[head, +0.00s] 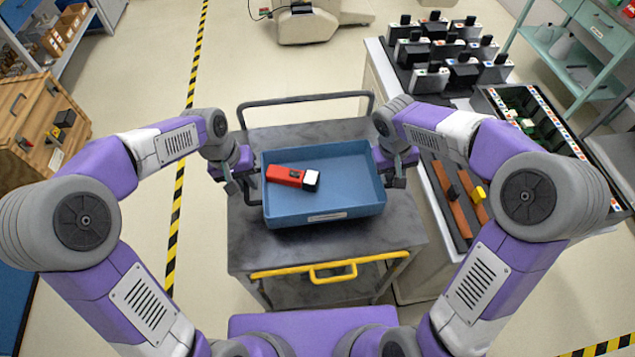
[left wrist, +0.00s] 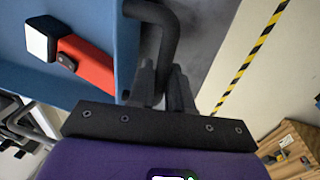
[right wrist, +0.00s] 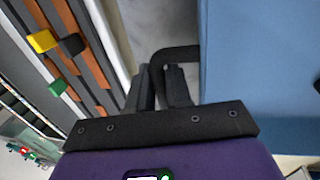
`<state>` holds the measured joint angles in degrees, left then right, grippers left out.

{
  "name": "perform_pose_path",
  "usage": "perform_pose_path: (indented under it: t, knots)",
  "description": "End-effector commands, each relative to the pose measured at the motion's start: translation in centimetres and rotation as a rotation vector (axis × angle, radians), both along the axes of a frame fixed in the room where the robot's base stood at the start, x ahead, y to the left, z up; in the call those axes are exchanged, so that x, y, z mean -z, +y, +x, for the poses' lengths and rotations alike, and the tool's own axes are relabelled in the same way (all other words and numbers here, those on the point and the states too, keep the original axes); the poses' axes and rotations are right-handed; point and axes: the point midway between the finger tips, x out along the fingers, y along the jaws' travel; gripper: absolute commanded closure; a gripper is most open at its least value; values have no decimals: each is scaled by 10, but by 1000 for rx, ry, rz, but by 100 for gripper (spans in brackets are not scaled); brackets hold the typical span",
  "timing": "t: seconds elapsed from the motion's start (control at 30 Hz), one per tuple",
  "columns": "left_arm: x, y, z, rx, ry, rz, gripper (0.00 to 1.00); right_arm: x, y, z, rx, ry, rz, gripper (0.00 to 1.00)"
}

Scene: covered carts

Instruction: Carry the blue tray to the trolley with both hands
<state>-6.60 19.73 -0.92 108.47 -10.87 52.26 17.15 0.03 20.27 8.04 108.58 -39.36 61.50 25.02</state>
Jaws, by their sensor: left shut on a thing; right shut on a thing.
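The blue tray (head: 350,185) is over the grey top of the trolley (head: 300,245), and I cannot tell whether it touches it. A red flashlight-like object (head: 290,176) with a white end lies in the tray. My left gripper (head: 240,178) is shut on the tray's left handle, a dark bar that shows in the left wrist view (left wrist: 165,50). My right gripper (head: 395,172) is shut on the right handle, also dark in the right wrist view (right wrist: 175,58). In the head view the gripper fingers partly hide both handles.
A workbench (head: 375,60) with dark boxy devices (head: 450,50) stands close on the right. A wooden cabinet (head: 35,130) is at the left. The trolley has a yellow front handle (head: 333,272). Open floor lies left of the trolley, crossed by a yellow-black line (head: 185,130).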

Motion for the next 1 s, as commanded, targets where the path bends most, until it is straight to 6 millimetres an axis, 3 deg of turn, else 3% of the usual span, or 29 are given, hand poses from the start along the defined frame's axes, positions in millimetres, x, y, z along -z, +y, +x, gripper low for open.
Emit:
perform_pose_path:
  t: [0.47, 1.0]
  knots:
    - [1, 0, 0, 0, -2, 0, 100, 1, -1, 0, 1, -2, -1, 100]
    - [25, 0, 0, 0, -2, 0, 100, 25, -1, 0, 1, -1, -1, 100]
